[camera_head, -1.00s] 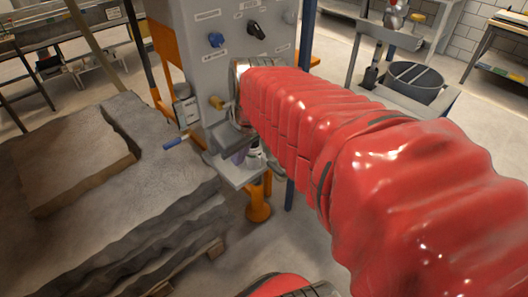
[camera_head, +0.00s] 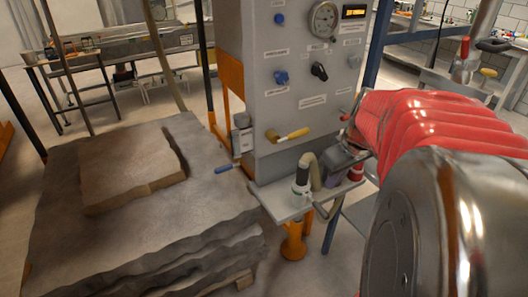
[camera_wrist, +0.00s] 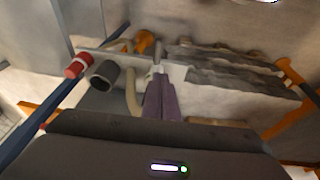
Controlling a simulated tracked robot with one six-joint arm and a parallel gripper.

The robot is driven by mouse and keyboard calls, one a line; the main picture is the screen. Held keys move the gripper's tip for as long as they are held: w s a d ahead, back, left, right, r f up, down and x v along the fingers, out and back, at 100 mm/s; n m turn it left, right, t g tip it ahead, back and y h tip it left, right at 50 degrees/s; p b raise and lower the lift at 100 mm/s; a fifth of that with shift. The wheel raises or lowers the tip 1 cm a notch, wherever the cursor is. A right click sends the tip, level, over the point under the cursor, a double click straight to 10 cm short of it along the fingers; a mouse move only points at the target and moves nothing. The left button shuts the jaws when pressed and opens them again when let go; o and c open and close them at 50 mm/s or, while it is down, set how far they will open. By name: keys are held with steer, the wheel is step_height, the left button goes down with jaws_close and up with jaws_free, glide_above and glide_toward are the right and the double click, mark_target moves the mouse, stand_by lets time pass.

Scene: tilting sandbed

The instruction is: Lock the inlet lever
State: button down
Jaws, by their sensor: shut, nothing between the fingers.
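A lever with a yellow handle (camera_head: 292,134) sits low on the front of the grey cabinet (camera_head: 300,100). A lever with a blue handle (camera_head: 224,168) sticks out at the cabinet's left side. The labels are too small to read, so I cannot tell which is the inlet lever. My gripper (camera_head: 330,180) is shut and empty, right of and below the yellow handle and apart from both levers. It hangs over the small grey shelf, partly overlapping it in the picture. In the wrist view its purple-grey fingers (camera_wrist: 160,97) lie together.
The shelf (camera_head: 278,203) carries a black-and-white fitting (camera_head: 303,174) with a beige hose (camera_head: 315,171), close to my fingers. Knobs and a gauge (camera_head: 324,19) are higher on the cabinet. The sandbed (camera_head: 90,235) fills the left. An orange post (camera_head: 293,242) stands below the shelf.

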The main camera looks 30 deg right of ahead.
glide_toward(320, 208)
steer(key=x, duration=0.5)
steer(key=shift+w+a, duration=0.15)
steer(key=shift+f, duration=0.55)
